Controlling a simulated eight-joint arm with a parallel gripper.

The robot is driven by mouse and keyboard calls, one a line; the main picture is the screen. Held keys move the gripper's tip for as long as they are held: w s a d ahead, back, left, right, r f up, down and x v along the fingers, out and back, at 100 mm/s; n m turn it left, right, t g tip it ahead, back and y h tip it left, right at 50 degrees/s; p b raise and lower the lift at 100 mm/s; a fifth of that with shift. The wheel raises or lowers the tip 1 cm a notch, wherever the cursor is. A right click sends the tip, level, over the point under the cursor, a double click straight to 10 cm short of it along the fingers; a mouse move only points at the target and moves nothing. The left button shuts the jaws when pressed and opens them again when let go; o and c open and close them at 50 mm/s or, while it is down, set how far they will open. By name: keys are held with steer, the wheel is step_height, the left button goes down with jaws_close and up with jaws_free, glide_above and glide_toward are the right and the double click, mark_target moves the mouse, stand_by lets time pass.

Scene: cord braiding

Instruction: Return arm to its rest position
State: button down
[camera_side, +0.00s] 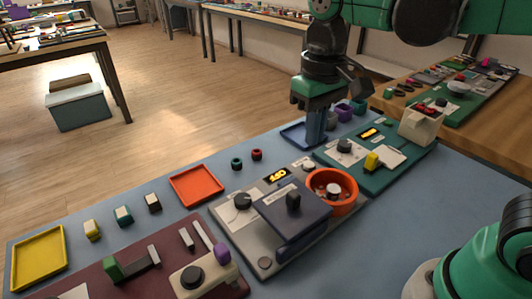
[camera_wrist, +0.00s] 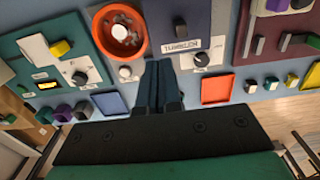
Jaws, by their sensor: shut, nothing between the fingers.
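My gripper (camera_side: 317,135) hangs pointing down over the back edge of the blue bench (camera_side: 140,207), beside the small blue tray (camera_side: 292,134). In the wrist view its two dark fingers (camera_wrist: 158,82) are together with nothing between them. The side view does not clearly show how high the fingertips are above the bench. No cord is recognisable in either view.
In front of my gripper are a grey panel (camera_side: 225,206) with a dark raised block, an orange bowl (camera_side: 348,207) and a teal panel (camera_side: 395,173). A red-orange tray (camera_side: 196,184) and yellow tray (camera_side: 38,261) lie left. Open floor lies behind.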

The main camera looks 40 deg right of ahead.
steer(key=s+d+f+t, duration=0.1)
steer(key=d+f+t, duration=0.3)
steer(key=t, duration=0.3)
steer(key=shift+s+d, duration=0.15)
steer(key=shift+d, duration=0.2)
